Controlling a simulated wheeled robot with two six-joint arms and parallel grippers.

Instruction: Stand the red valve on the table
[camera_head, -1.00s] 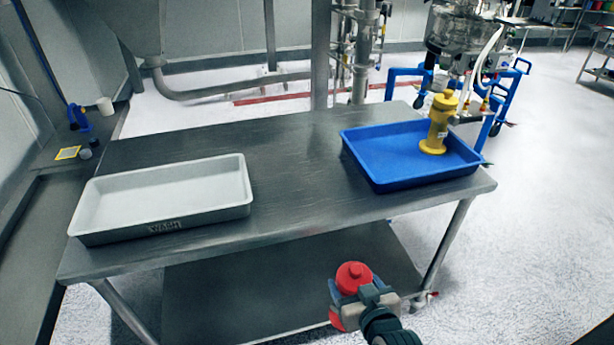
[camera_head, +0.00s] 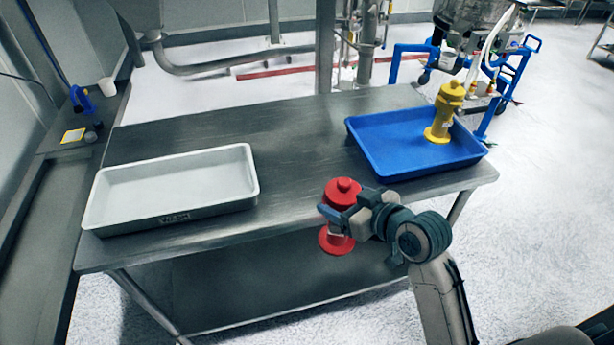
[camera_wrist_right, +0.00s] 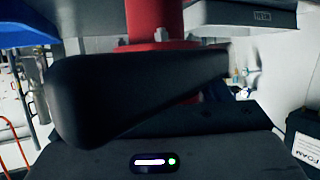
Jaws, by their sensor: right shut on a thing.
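The red valve (camera_head: 338,241) is upright in my right gripper (camera_head: 347,217), in front of the table's near edge in the head view. My right gripper is shut on its middle part, and the valve's round base hangs free in the air. The right wrist view shows part of the red valve (camera_wrist_right: 155,22) behind a dark gripper finger, which hides much of it. The metal table (camera_head: 290,150) has a bare top between two trays. My left gripper is not in view.
A white tray (camera_head: 170,210) stands on the table's left part. A blue tray (camera_head: 400,172) on the right holds a yellow valve (camera_head: 441,112). The table middle is clear. A blue-framed machine (camera_head: 400,62) stands behind the table at the right.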

